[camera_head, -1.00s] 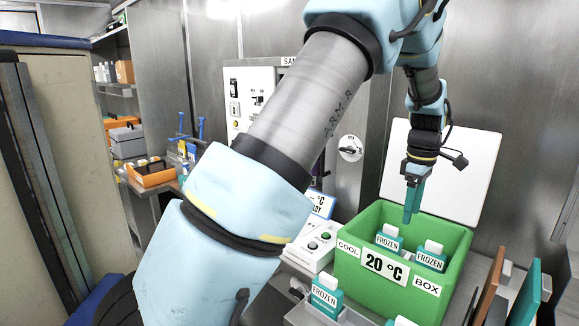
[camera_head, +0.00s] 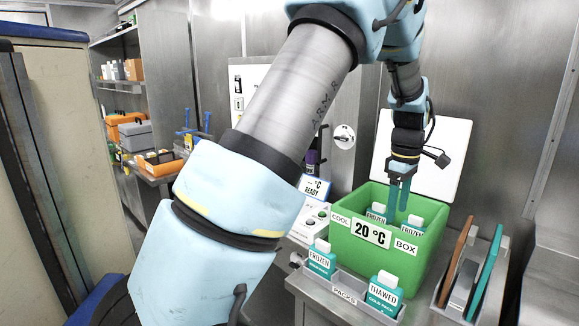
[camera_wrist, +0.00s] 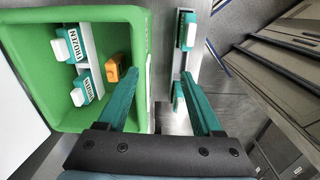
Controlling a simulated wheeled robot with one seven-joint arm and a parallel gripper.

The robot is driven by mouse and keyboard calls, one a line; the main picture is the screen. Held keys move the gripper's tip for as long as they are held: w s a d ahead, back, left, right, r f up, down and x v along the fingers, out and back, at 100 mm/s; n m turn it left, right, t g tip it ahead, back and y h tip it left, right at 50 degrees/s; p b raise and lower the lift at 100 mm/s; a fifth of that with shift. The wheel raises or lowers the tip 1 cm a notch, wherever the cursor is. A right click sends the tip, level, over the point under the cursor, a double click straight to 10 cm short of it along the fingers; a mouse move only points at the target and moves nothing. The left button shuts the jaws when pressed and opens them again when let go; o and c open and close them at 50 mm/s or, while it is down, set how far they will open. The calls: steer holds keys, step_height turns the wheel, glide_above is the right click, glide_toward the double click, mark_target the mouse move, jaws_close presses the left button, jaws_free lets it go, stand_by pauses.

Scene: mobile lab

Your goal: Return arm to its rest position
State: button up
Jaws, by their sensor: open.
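My gripper (camera_head: 398,190) hangs from my raised arm, fingers pointing down, above the open green cool box (camera_head: 366,254). Its two teal fingers are apart with nothing between them. In the wrist view the gripper (camera_wrist: 160,80) spans the box's side wall: one finger shows over the box (camera_wrist: 110,14), the other over the pack tray side. Two white-capped FROZEN packs stand in the box, one left (camera_head: 376,213) and one right (camera_head: 412,229). An orange item (camera_wrist: 118,67) also lies inside the box in the wrist view.
Upright panels (camera_head: 486,270) stand at right. The box's white lid (camera_head: 440,150) is raised behind my gripper. A steel wall closes the back.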

steer(key=s+a+f+m+b, duration=0.1)
steer(key=a+f+m+b, duration=0.15)
steer(key=a, duration=0.75)
steer(key=s+a+f+m+b, duration=0.1)
steer(key=a+f+m+b, duration=0.15)
steer(key=a, duration=0.75)
steer(key=s+a+f+m+t+b, duration=0.1)
steer(key=s+a+f+m+b, duration=0.3)
steer(key=s+a, duration=0.5)
steer(key=a+f+m, duration=0.1)
steer(key=a, duration=0.3)
steer(key=shift+s+f+t, duration=0.15)
steer(key=shift+s+t, duration=0.15)
steer(key=shift+c, duration=0.3)
